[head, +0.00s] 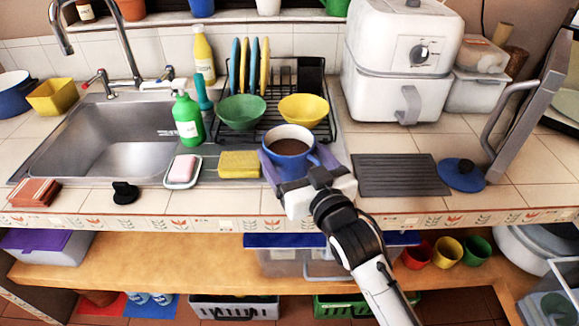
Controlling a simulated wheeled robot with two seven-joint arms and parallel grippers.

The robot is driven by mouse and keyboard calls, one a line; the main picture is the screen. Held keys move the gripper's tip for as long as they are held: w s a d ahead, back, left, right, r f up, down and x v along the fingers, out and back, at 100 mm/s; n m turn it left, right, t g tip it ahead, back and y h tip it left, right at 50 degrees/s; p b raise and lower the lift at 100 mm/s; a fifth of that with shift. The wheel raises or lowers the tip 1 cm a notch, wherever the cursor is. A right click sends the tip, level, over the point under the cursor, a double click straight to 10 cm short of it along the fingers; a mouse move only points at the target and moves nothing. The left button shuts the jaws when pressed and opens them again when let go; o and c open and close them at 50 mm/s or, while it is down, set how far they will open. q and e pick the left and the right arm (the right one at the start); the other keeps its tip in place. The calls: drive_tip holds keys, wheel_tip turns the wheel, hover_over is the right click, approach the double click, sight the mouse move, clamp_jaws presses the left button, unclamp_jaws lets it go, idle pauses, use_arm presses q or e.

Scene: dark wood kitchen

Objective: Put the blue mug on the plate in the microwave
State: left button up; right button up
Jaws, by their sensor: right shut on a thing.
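The blue mug (289,148) is upright in front of the dish rack and has something brown in it. My right gripper (296,166) comes from the lower right and is shut on the mug, with a finger on each side. I cannot tell whether the mug is clear of the counter. The microwave is only partly in view at the right edge, where what looks like its opened door (530,105) with a grey handle stands out. The plate inside cannot be seen. My left gripper is out of view.
The dish rack (270,135) holds a green bowl (241,111), a yellow bowl (303,110) and plates. A dark ribbed mat (400,175) and a blue lid (461,174) lie between mug and door. A white air fryer (400,60) stands behind. The sink (110,140) is left.

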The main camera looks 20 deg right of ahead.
drive_tip(key=shift+f, duration=1.7)
drive_tip(key=shift+f, duration=0.2)
drive_tip(key=o, duration=1.4)
drive_tip(key=shift+o, duration=0.2)
